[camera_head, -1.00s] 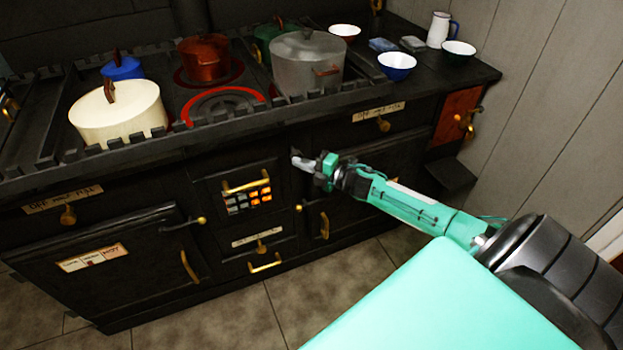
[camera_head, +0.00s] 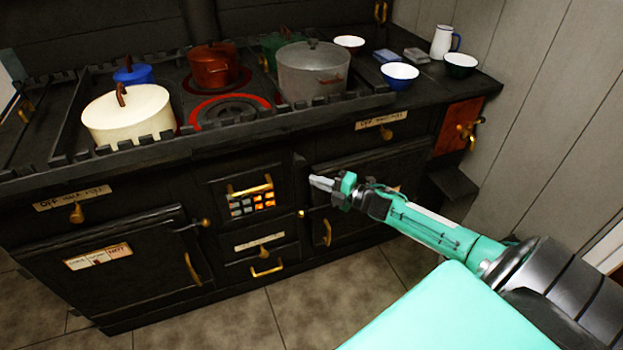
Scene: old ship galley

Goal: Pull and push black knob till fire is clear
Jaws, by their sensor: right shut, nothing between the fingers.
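A dark knob-like shape (camera_head: 301,166) sticks out of the stove front, just right of the fire grate; it is hard to make out against the black iron. The fire grate (camera_head: 252,204) has a brass handle above it and glows orange in several cells, with the left cells grey. My right gripper (camera_head: 313,182) is shut and empty, its tips pointing left, just below and right of the dark knob. A small gap seems to lie between them, but I cannot be sure. My left gripper is not in view.
The black stove (camera_head: 150,200) carries a cream pot (camera_head: 127,120), a grey pot (camera_head: 312,75), and a red pot (camera_head: 213,68) above the grate. Blue bowl (camera_head: 399,76) and white jug (camera_head: 442,42) stand at right. Tiled floor (camera_head: 225,315) in front is free.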

